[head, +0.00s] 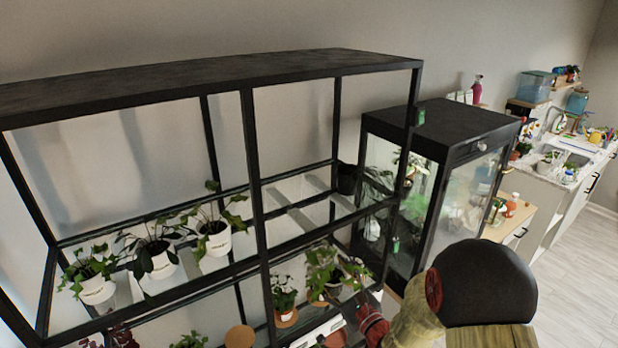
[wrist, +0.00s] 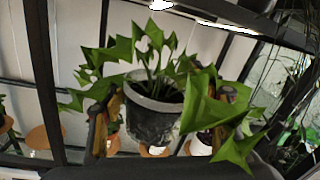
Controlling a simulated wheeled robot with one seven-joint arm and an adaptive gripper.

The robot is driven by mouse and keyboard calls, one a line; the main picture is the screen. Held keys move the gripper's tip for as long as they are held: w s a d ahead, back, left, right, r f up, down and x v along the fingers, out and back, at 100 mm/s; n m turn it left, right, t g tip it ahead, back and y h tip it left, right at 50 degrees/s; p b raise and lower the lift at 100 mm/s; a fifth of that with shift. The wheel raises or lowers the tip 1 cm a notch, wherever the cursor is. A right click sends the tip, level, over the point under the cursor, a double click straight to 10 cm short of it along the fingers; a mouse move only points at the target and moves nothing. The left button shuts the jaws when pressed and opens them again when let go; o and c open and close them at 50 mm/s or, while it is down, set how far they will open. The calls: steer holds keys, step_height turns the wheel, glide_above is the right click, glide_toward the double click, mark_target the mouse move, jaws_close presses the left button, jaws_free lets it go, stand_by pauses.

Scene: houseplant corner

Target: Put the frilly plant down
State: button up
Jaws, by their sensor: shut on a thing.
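The frilly plant has jagged green leaves in a dark grey, speckled pot (wrist: 152,122), seen in the middle of the wrist view. My gripper (wrist: 165,108) is shut on this pot, with a finger on each side. Leaves hang over the right finger and partly hide it. The pot looks upright or nearly so and appears held above the saucers behind it. In the head view the frilly plant (head: 325,270) shows at the lower middle, in front of the shelf's right bay. My fingers are hard to make out there.
A black-framed glass shelf (head: 252,150) carries several white-potted plants (head: 217,241) on its upper left level. A small plant (head: 284,295) stands beside the held one. Round brown saucers (wrist: 45,136) lie lower down. A black glass cabinet (head: 440,130) stands right.

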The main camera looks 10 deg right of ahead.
mark_target(331, 275)
step_height(331, 275, up, 12)
steer(key=p, duration=1)
steer(key=shift+r+p, duration=0.15)
steer(key=shift+p, duration=0.15)
